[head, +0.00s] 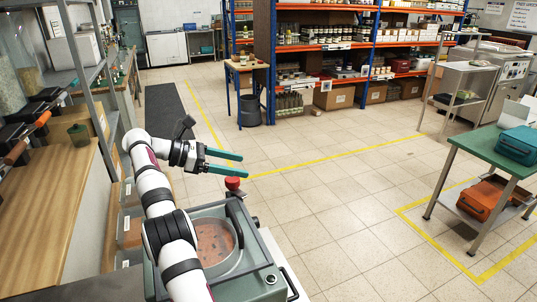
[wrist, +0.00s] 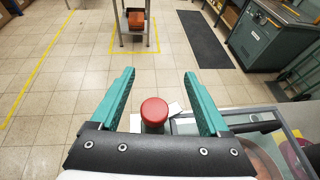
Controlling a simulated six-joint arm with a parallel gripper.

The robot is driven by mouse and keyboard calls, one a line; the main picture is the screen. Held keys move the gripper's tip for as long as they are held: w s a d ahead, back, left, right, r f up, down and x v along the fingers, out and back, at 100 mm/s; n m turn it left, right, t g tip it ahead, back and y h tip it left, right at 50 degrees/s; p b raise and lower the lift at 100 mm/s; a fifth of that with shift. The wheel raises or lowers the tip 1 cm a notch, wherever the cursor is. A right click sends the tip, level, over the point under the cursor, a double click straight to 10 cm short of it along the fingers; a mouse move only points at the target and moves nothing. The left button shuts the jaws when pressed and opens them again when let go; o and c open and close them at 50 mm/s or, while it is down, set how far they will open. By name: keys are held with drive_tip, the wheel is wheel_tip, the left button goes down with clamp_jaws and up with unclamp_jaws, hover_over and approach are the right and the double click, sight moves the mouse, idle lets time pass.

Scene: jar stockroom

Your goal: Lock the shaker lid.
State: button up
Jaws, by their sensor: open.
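The shaker (head: 262,262) is a grey-green box below my arm, with a round opening showing reddish-brown contents. Its lid seems to be the clear cover with a dark frame (head: 240,212) over the opening; its exact position is partly hidden by my arm. A red round knob (head: 232,183) stands at the shaker's far edge; it also shows in the wrist view (wrist: 154,111). My gripper (head: 244,164) has two teal fingers, spread apart and empty, above the knob in the head view. In the wrist view the knob appears between the fingers (wrist: 159,73); contact cannot be seen.
A wooden counter (head: 40,215) runs along the left. A green-topped cart (head: 480,145) with teal and orange cases stands at the right. Shelves of jars (head: 310,47) stand at the back. The tiled floor (head: 310,170) between is open.

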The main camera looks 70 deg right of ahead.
drive_tip(key=s+r, duration=0.6)
drive_tip(key=s, duration=0.5)
drive_tip(key=shift+r, duration=0.25)
